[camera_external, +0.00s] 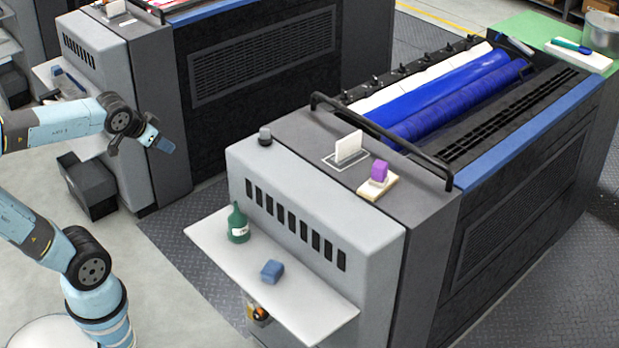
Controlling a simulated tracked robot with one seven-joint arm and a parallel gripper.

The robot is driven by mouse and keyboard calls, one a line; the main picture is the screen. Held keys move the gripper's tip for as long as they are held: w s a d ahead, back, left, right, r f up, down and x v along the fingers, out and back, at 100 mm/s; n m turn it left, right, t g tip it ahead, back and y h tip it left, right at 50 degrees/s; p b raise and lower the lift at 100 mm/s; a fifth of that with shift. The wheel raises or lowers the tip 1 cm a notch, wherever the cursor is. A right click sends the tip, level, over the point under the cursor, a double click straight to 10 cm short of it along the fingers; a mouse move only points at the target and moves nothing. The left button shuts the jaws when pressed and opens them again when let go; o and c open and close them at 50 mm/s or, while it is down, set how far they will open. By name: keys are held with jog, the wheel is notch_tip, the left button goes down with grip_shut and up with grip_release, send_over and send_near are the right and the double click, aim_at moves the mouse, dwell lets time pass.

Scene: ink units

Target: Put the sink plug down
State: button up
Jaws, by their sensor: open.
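My gripper (143,144) is at the left, in the air between the two machines and to the left of the near one. Its jaws are open, and nothing clearly shows between them. I cannot pick out a sink plug for certain. A small grey round-topped piece (265,137) stands on the top left corner of the near machine (295,165), to the right of my gripper and apart from it. I cannot tell whether this is the plug.
A white shelf (305,305) on the near machine holds a green bottle (238,225) and a blue block (271,271). On the machine top are a white upright card (348,147), a purple block (379,171) on a pale pad, and a black rail (385,140). A second machine (255,60) stands behind.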

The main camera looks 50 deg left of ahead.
jog(key=s+d+f+g+h, duration=0.1)
jog(key=s+d, duration=0.3)
jog(key=s, duration=0.4)
jog(key=shift+s+d+f+g+h, duration=0.15)
jog(key=shift+s+f+g+h, duration=0.3)
jog(key=shift+g, duration=0.15)
